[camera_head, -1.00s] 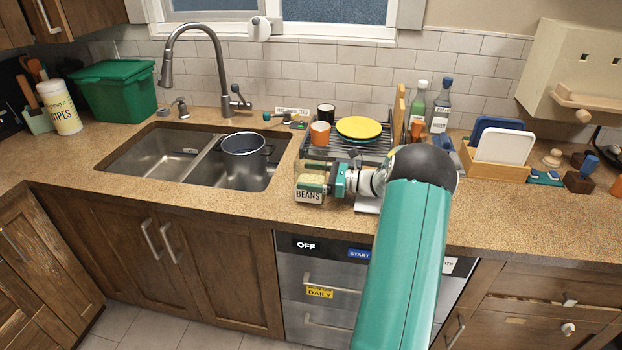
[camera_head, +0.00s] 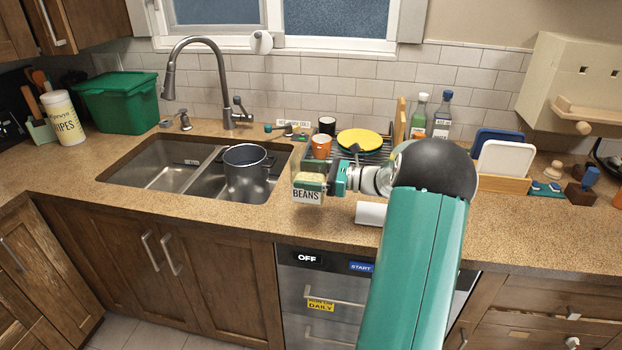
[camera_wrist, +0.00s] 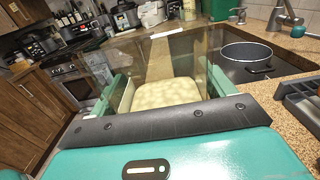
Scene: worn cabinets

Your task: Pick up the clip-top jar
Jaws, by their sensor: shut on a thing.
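The clip-top jar (camera_head: 307,190) is a clear jar with pale contents and a white BEANS label, over the counter just right of the sink. My gripper (camera_head: 329,181) comes from the right and is shut on it. The jar looks upright and slightly above the counter, though the gap is hard to judge. In the wrist view the jar's clear walls and pale contents (camera_wrist: 165,93) show between the teal fingers. The clip is not clearly visible.
A dark pot (camera_head: 246,172) stands in the sink (camera_head: 165,172), left of the jar. Behind the jar are an orange cup (camera_head: 321,147), a yellow plate (camera_head: 358,139) and a rack. A white object (camera_head: 371,213) lies on the counter by my arm. Counter front is mostly clear.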

